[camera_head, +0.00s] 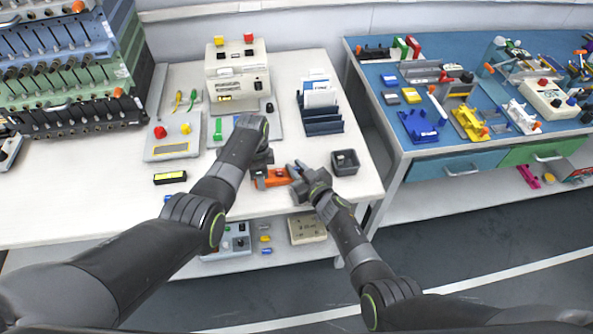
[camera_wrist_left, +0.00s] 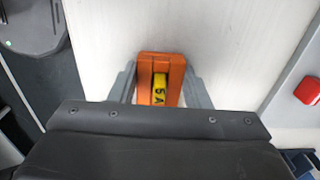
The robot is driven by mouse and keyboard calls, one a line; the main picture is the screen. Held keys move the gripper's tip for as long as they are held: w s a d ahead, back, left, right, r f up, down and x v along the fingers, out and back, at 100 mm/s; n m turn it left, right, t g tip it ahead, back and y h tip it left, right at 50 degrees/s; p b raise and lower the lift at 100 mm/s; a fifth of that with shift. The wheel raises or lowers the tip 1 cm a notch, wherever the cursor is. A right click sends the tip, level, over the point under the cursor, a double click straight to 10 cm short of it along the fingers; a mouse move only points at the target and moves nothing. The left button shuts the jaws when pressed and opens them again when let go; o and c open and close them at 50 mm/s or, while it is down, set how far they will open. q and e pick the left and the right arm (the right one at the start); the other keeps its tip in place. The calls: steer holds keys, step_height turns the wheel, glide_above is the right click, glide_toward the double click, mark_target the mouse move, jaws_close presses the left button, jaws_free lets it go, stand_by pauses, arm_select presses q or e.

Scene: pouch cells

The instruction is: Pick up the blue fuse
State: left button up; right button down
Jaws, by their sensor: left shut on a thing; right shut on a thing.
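An orange block (camera_wrist_left: 147,66) with a yellow insert marked "5 A" (camera_wrist_left: 160,87) sits between my left fingers in the left wrist view. It also shows in the head view as an orange piece (camera_head: 272,178) near the table's front edge. My left gripper (camera_head: 262,168) is shut on this block. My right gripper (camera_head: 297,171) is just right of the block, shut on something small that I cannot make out. A small blue piece (camera_head: 266,251) lies on the lower shelf below a yellow one (camera_head: 264,238). I cannot tell whether it is the blue fuse.
A black open bin (camera_head: 345,161) stands right of my right gripper. Behind are a dark blue rack (camera_head: 321,122), a cream machine (camera_head: 237,78) and a grey panel (camera_head: 172,146) with red and yellow buttons. A yellow-black meter (camera_head: 170,177) lies left. The table's front left is mostly clear.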

mark_target(296, 167)
steer(key=shift+r, duration=0.1)
stand_by(0.3)
steer(key=shift+r, duration=1.6)
steer(key=f+v, duration=0.2)
steer(key=v, duration=1.5)
steer(key=shift+s+d+f, duration=0.2)
steer(key=shift+s+d, duration=0.05)
steer(key=shift+s, duration=0.3)
arm_select(q)
steer(key=o, duration=1.1)
steer(key=shift+r, duration=0.1)
step_height(296, 167, up, 12)
